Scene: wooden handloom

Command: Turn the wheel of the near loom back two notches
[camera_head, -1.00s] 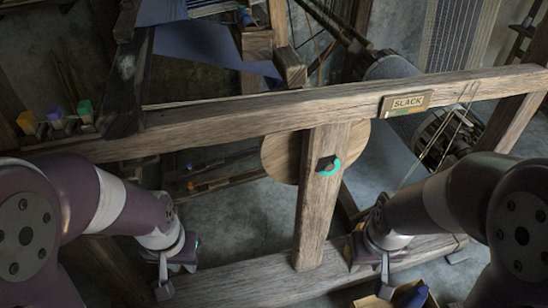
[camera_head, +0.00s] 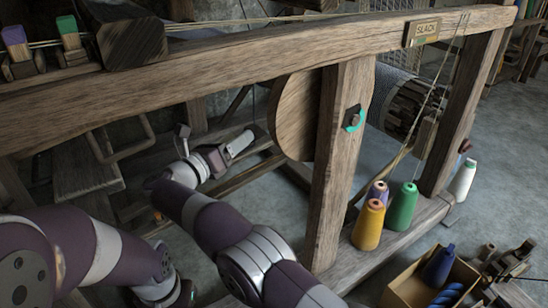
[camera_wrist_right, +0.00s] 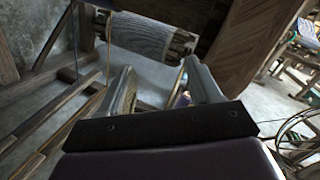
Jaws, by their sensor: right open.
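The wheel (camera_head: 292,118) is a round wooden disc behind the loom's upright post (camera_head: 338,170). A dark hub with a teal ring (camera_head: 353,118) shows on the post's right face. My right gripper (camera_head: 245,142) is beyond the post, left of the wheel and apart from it. In the right wrist view its two fingers (camera_wrist_right: 158,72) are spread with nothing between them. A broad dark wooden face, probably the wheel (camera_wrist_right: 245,40), is beyond them at the upper right. My left gripper (camera_head: 178,294) is low at the bottom left, and its fingers are hardly visible.
A cardboard box (camera_head: 408,286) is in front. A cloth-wrapped roller (camera_wrist_right: 150,36) shows in the right wrist view.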

